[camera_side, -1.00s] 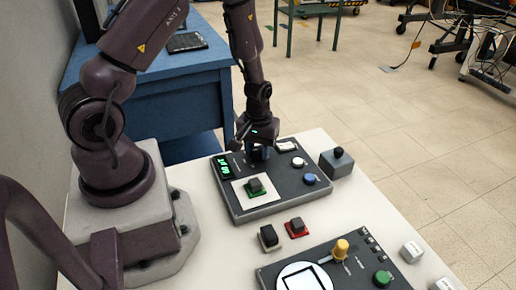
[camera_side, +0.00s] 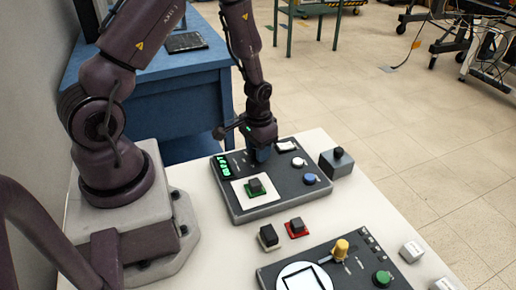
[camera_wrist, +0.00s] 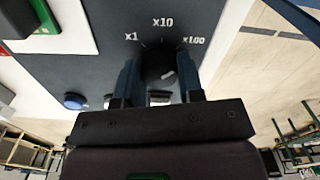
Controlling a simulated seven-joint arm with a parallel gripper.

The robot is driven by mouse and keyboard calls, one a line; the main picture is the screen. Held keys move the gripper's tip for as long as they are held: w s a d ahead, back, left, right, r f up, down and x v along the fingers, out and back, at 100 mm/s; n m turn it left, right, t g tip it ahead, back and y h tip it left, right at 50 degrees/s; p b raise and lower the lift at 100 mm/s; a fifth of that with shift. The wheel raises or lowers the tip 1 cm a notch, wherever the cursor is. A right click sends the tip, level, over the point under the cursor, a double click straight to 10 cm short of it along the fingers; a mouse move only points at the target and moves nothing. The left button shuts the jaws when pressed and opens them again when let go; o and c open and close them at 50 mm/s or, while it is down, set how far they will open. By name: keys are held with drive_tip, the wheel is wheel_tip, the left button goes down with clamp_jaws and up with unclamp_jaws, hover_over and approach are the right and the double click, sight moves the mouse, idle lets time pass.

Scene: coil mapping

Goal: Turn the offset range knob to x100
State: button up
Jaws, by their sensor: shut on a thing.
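The offset range knob (camera_wrist: 157,66) is black and round, on a dark panel with the printed labels x1, x10 and x100 around it in the wrist view. My gripper (camera_wrist: 158,76) has one blue finger on each side of the knob and is shut on it. A small pale mark shows on the knob's lower right; I cannot tell for certain which label the knob is set to. In the side view my gripper (camera_side: 261,154) is down at the back of the dark instrument box (camera_side: 240,200), and its fingers hide the knob.
The box carries a green digital display (camera_side: 224,166), a white knob (camera_side: 299,162), a blue knob (camera_side: 311,179) and a dark block on a green base (camera_side: 255,187). A grey box with a black knob (camera_side: 337,163) stands to its right. A second panel (camera_side: 350,262) lies in front.

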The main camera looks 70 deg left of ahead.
idle(0.4)
drive_tip(key=o, duration=0.9)
drive_tip(key=shift+r, duration=0.1)
wheel_tip(320, 180, up, 13)
drive_tip(key=shift+f, duration=0.1)
wheel_tip(320, 180, up, 19)
drive_tip(key=m+t, duration=0.3)
drive_tip(key=t, duration=0.3)
hover_over(252, 161)
drive_tip(key=s+d, duration=0.9)
drive_tip(key=d, duration=0.2)
drive_tip(key=shift+s+a+f, duration=0.15)
drive_tip(key=shift+s+a, duration=0.05)
drive_tip(key=shift+a, duration=0.05)
